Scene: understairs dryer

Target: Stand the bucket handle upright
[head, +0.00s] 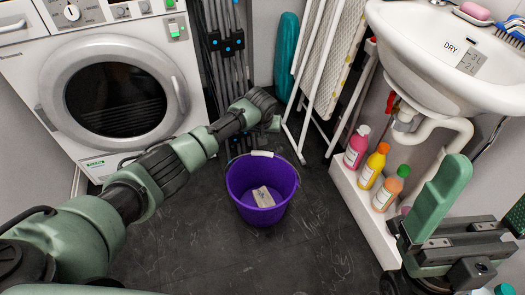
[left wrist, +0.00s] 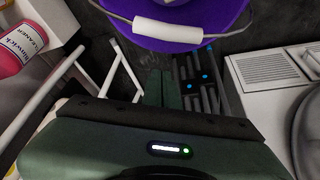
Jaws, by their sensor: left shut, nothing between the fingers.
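A purple bucket (head: 241,187) stands on the dark floor with a pale block (head: 263,197) inside it. Its wire handle has a white grip (head: 262,153), which lies at the bucket's far rim in the head view. In the left wrist view the white grip (left wrist: 168,32) and its wire show at the top, against the purple bucket (left wrist: 190,10). My left gripper (head: 276,124) is just beyond the bucket, on the handle's side. Its fingers (left wrist: 160,88) are shut, empty and apart from the grip. My right gripper (head: 445,205) is at the right, far from the bucket; its finger gap is unclear.
A washing machine (head: 115,95) stands at the left. A folded white rack (head: 318,75) leans behind the bucket. Several bottles, one yellow (head: 374,165), stand on a white ledge (head: 352,200) under the sink (head: 430,50). The floor in front of the bucket is clear.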

